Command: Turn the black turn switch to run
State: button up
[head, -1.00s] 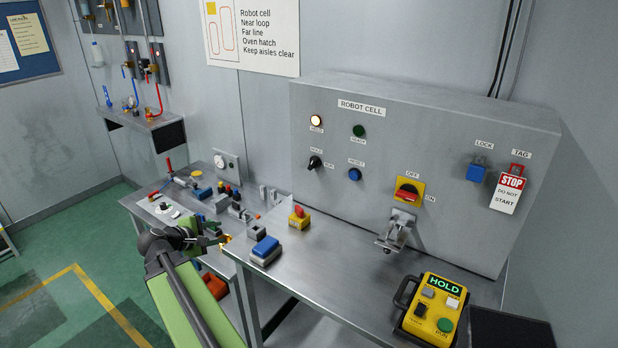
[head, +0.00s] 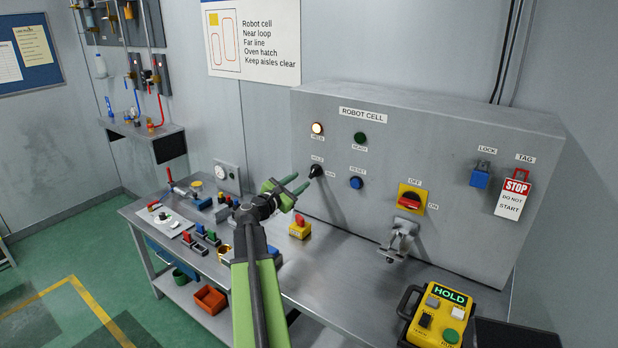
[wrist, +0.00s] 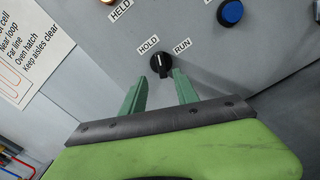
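The black turn switch (head: 316,171) is on the grey robot cell panel, between a HOLD label and a RUN label. In the wrist view the switch (wrist: 161,64) shows a white mark that appears to point up, toward the HOLD side. My gripper (head: 301,184) is in front of the panel, close to the switch. In the wrist view my gripper (wrist: 160,77) is open, with one green fingertip on each lower side of the switch. The fingers look empty; I cannot tell whether they touch the knob.
A lit HELD lamp (head: 317,128), a dark green lamp (head: 360,138) and a blue reset button (head: 356,183) are nearby. A red-and-yellow switch (head: 411,199) is further right. A yellow pendant (head: 438,318) showing HOLD and a yellow-red stop box (head: 299,228) are on the bench.

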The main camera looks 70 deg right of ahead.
aim_at(311, 173)
jog(key=x, duration=0.7)
